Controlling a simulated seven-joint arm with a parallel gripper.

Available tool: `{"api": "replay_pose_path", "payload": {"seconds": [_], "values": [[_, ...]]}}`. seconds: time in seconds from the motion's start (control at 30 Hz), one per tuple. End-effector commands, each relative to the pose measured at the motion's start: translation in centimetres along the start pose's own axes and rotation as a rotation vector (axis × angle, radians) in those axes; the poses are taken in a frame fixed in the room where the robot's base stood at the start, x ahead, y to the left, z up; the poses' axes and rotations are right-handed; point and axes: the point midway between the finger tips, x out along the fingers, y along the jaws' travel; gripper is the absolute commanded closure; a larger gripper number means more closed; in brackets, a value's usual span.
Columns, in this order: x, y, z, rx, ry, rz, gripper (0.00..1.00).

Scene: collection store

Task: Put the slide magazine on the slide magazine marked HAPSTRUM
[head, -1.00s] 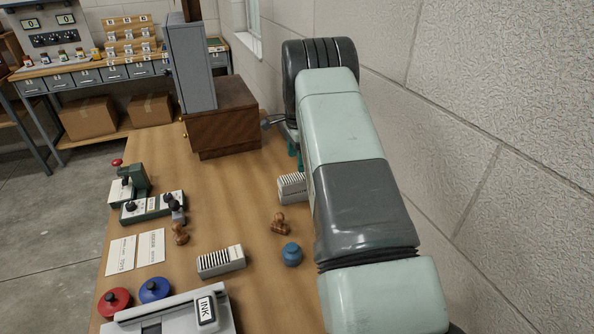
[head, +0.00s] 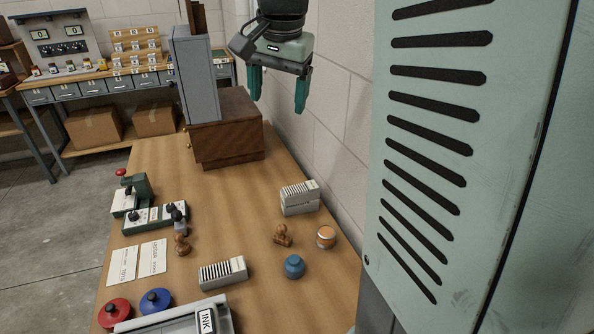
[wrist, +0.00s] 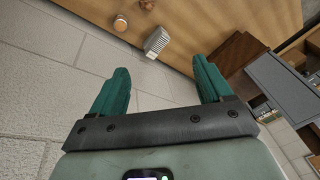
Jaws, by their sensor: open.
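Two pale grey slide magazines stand stacked at the right side of the table: the upper one (head: 300,189) shows its dark slots and rests on the lower one (head: 300,208). The stack also shows in the wrist view (wrist: 157,41). Another slide magazine (head: 223,273) lies alone nearer the front. No HAPSTRUM marking is legible on any of them. My gripper (head: 278,106) is open and empty, raised well above the table beyond the stack. Its two green fingers are spread apart in the wrist view (wrist: 161,65).
A wooden stamp (head: 282,236), a blue jar (head: 293,267) and an orange-topped jar (head: 326,237) stand in front of the stack. A brown wooden cabinet (head: 230,140) with a grey box (head: 192,75) is at the back. The wall runs close along the right.

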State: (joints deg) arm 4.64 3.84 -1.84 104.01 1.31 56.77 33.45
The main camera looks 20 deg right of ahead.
Motion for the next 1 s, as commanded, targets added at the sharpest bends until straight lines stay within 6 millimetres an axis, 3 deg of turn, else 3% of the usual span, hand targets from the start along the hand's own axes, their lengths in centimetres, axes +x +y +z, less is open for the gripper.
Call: {"api": "replay_pose_path", "payload": {"seconds": [0.03,0.2,0.3,0.43,0.6,1.0], "values": [[-2.0,0.8,2.3,-0.072,0.022,-0.019,0.21],[-5.5,4.2,9.8,-0.334,0.089,-0.062,0.21],[-6.3,6.5,13.8,-0.477,0.131,-0.079,0.21],[-6.1,9.0,17.6,-0.624,0.175,-0.091,0.21],[-5.6,10.7,20.1,-0.725,0.206,-0.095,0.21],[-5.4,10.9,20.4,-0.741,0.21,-0.095,0.21]]}}
